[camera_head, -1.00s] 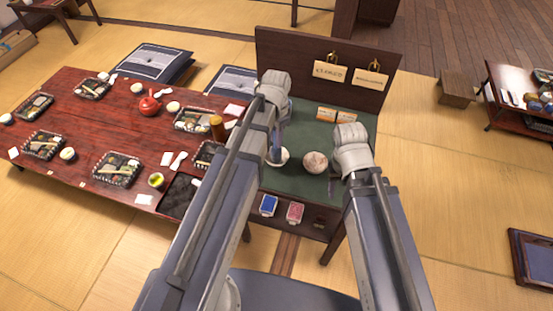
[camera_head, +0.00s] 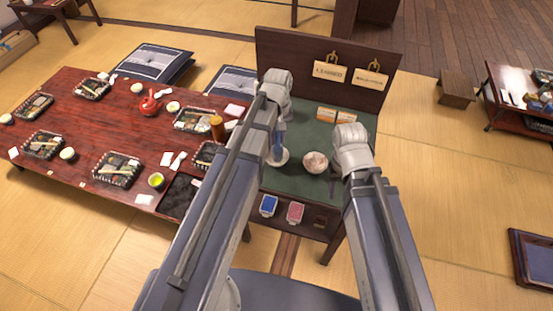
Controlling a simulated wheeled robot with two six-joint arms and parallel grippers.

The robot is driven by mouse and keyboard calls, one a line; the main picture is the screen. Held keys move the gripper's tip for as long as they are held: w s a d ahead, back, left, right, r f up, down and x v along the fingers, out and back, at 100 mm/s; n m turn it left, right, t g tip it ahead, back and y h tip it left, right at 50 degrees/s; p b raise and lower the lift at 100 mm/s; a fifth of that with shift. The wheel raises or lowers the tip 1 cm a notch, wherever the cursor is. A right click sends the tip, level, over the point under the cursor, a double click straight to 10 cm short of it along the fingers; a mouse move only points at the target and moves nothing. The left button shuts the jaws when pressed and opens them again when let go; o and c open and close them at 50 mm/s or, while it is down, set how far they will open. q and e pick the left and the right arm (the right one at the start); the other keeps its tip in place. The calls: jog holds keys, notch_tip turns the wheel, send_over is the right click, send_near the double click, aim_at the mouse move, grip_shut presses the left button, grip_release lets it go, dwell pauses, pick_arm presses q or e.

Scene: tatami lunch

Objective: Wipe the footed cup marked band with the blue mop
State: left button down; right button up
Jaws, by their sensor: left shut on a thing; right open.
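My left gripper (camera_head: 276,113) is shut on the blue mop (camera_head: 281,134), held upright over the green-topped stand. The mop's lower end meets a small white round piece (camera_head: 279,157); I cannot tell whether this is its head or a separate dish. A pale, speckled round cup (camera_head: 315,162) stands just right of it on the green top. I cannot read a band mark or see a foot on it. My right gripper (camera_head: 332,173) is open and empty, close to the right of this cup. My forearms hide part of the stand.
Small cards (camera_head: 327,114) stand behind the cup. Two hanging signs (camera_head: 330,72) are on the dark back board. A blue pack (camera_head: 268,205) and a red pack (camera_head: 295,212) sit at the stand's front. The red lunch table (camera_head: 100,190) with trays lies left.

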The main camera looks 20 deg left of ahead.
pick_arm(q)
jog(key=shift+n, duration=0.6)
jog(key=m, duration=0.3)
jog(key=shift+a+m, duration=0.1)
jog(key=shift+m, duration=0.2)
jog(key=m, duration=0.4)
jog(key=shift+a, duration=0.15)
jog(key=m, duration=0.6)
jog(key=shift+a, duration=0.2)
jog(key=shift+r, duration=0.1)
notch_tip(320, 180, up, 10)
jog(key=p, duration=1)
jog(key=shift+f, duration=0.2)
